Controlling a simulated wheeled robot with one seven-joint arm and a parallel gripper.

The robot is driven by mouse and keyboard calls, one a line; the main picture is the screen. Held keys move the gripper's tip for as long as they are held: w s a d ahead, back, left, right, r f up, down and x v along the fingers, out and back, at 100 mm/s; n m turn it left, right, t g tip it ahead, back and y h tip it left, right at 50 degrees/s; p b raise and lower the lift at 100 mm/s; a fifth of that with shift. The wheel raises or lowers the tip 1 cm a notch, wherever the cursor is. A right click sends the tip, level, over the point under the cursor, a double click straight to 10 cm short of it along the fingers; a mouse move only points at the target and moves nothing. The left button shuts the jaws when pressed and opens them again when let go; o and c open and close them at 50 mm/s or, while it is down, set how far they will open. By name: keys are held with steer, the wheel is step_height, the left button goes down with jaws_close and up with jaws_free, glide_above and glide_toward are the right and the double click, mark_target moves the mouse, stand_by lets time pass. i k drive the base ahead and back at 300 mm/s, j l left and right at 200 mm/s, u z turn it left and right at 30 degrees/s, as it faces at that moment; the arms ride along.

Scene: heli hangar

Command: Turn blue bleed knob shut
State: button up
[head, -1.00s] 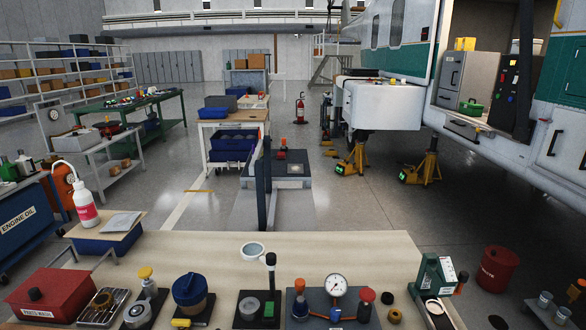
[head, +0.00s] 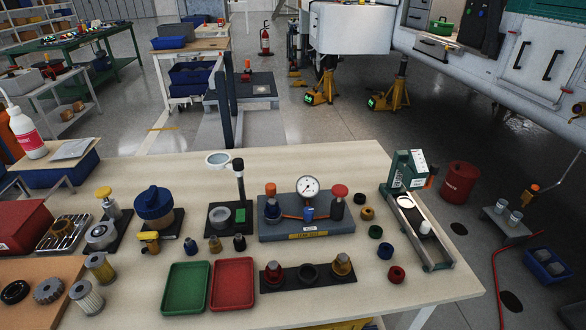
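The small blue knob (head: 308,213) sits low at the front middle of a grey test rig (head: 270,232) on the bench, just below a round white dial gauge (head: 308,187). An orange-capped post (head: 271,190) stands to its left and a red-capped post (head: 339,191) to its right. Orange-red tubing runs behind the knob between the posts. The knob is too small to tell its turned position. My gripper is not in view.
In front of the rig lie a green tray (head: 187,287), a red tray (head: 233,284) and a dark strip (head: 325,280) with several fittings. A magnifier stand (head: 240,185) is left of the rig, a green press (head: 408,170) right. Coloured rings (head: 375,232) lie between rig and press.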

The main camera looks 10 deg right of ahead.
mark_target(309, 211)
steer(key=i+l+u, duration=0.25)
steer(key=u, duration=0.2)
steer(key=l+u, duration=0.35)
steer(key=k+l+u, duration=0.1)
steer(key=l+u, duration=0.25)
